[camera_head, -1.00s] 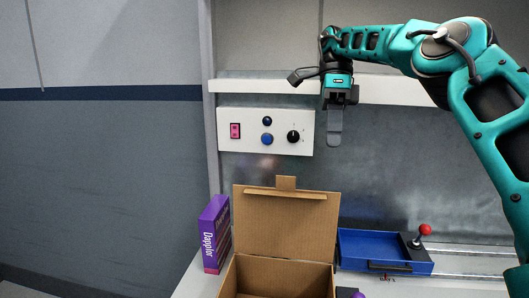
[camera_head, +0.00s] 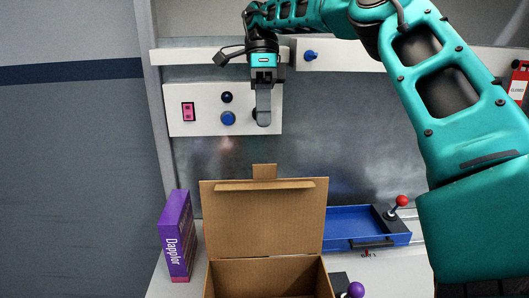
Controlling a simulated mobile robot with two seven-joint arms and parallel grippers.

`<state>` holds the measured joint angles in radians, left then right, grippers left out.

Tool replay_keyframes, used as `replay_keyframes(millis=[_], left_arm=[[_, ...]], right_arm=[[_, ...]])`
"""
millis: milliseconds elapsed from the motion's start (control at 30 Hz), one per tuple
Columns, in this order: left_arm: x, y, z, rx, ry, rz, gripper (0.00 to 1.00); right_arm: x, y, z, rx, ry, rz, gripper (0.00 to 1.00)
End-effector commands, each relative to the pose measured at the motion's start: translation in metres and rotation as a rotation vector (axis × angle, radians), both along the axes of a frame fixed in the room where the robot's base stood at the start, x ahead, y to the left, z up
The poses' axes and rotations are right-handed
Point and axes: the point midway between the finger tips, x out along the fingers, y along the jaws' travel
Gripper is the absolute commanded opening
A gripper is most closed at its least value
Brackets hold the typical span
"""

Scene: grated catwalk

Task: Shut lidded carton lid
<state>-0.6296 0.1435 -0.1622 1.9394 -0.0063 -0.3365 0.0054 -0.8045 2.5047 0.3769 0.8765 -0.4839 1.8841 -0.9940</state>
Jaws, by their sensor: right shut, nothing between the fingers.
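The brown lidded carton (camera_head: 266,276) stands open on the white surface at the bottom middle. Its lid (camera_head: 263,217) is up, about vertical, at the back of the carton, with a small tab (camera_head: 264,171) on top. My right gripper (camera_head: 264,121) points down, shut and empty, above the lid tab in the picture and apart from it. It overlaps the control panel behind. The front of the carton is cut off by the lower edge. My left gripper is not in view.
A purple box (camera_head: 177,235) stands left of the carton. A blue tray (camera_head: 347,222) and a red-knobbed lever (camera_head: 399,203) are at right. A purple knob (camera_head: 355,289) is near the carton's right front. A panel (camera_head: 189,122) with buttons is on the back wall.

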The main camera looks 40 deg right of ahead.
Motion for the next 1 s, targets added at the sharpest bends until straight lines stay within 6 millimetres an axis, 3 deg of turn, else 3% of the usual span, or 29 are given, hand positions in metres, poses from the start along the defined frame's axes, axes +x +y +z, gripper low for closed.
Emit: replay_keyframes(millis=[367, 700, 1000], left_arm=[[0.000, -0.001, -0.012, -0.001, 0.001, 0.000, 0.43], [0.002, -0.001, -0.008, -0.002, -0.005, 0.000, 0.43], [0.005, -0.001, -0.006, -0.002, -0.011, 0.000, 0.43]], right_arm=[[-0.021, 0.016, -0.059, 0.003, 0.002, 0.002, 0.00], [-0.045, 0.038, -0.053, 0.001, -0.002, 0.001, 0.00], [-0.050, 0.042, -0.053, 0.000, -0.001, -0.001, 0.00]])
